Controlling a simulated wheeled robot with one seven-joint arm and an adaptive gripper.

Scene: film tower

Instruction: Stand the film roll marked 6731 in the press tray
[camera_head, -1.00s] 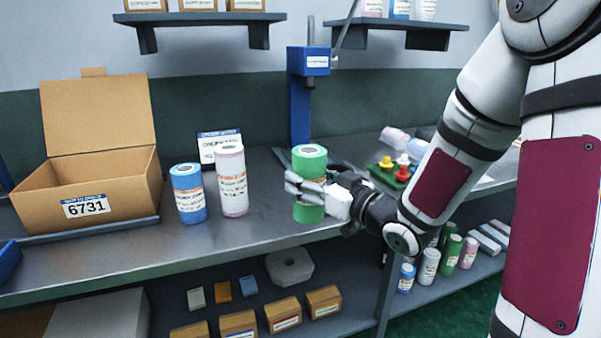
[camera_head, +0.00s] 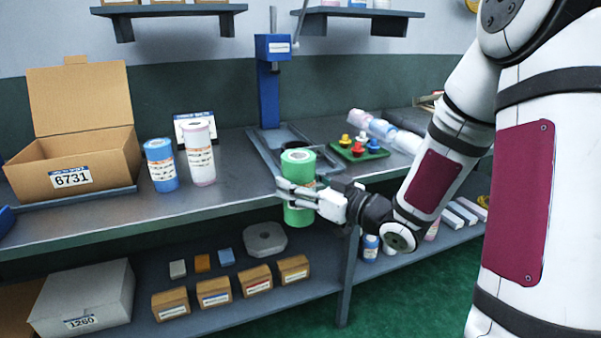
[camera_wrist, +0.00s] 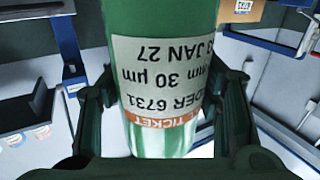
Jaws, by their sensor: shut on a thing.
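The green film roll (camera_head: 298,164) is upright in my gripper (camera_head: 301,194), in front of the bench's front edge. In the wrist view the roll (camera_wrist: 160,20) fills the middle between both fingers, and its label, upside down, reads 6731. My gripper (camera_wrist: 163,110) is shut around its lower part. The press has a blue column (camera_head: 268,95) and stands at the back of the bench. A dark tray (camera_head: 278,138) lies at the press's foot, partly hidden behind the green roll.
An open cardboard box (camera_head: 75,165) marked 6731 stands at left, with a blue roll (camera_head: 160,165) and a pale pink roll (camera_head: 200,155) beside it. A green board (camera_head: 362,152) with coloured knobs is right of the press. Pale rolls (camera_head: 385,130) lie behind it.

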